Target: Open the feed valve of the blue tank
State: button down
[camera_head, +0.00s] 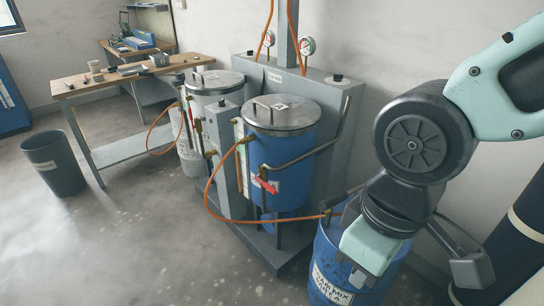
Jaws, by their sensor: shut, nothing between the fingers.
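The blue tank (296,160) stands in the middle, with a grey metal lid (282,112) and a sight strip on its left side. I cannot tell from the view whether the valve is open.
A pale tank (212,103) stands left of the blue one, with a grey post (226,150) between. The orange hose (250,220) loops to the labelled blue drum (332,277). A workbench (92,84) and bin (54,165) are at left. Floor there is clear.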

aim_at(257, 178)
jog(key=i+j+u, duration=0.5)
jog(key=i, duration=0.3)
